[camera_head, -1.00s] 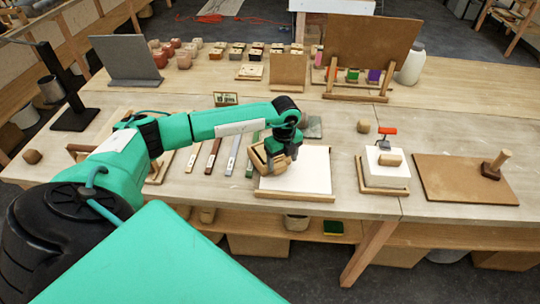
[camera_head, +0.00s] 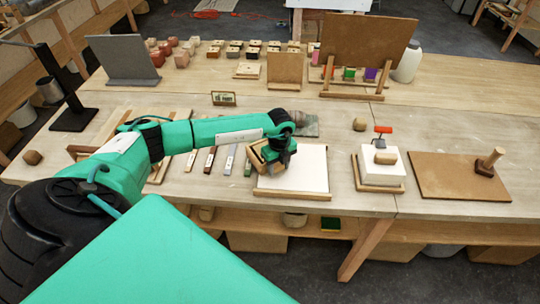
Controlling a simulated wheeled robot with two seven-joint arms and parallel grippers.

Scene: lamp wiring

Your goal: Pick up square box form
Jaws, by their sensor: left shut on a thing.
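The square box form (camera_head: 258,161) is a small open wooden frame. It is tilted at the left part of the white sheet on a wooden board (camera_head: 308,170). My left gripper (camera_head: 277,160) comes in from the left and is shut on the form's right side. The arm and fingers hide part of the form, and I cannot tell whether its lower edge touches the board. My right gripper does not show.
A white block with a wooden piece and a red-handled tool (camera_head: 383,165) stands to the right. Several strips (camera_head: 228,160) lie left of the white sheet. Upright boards and small blocks stand behind.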

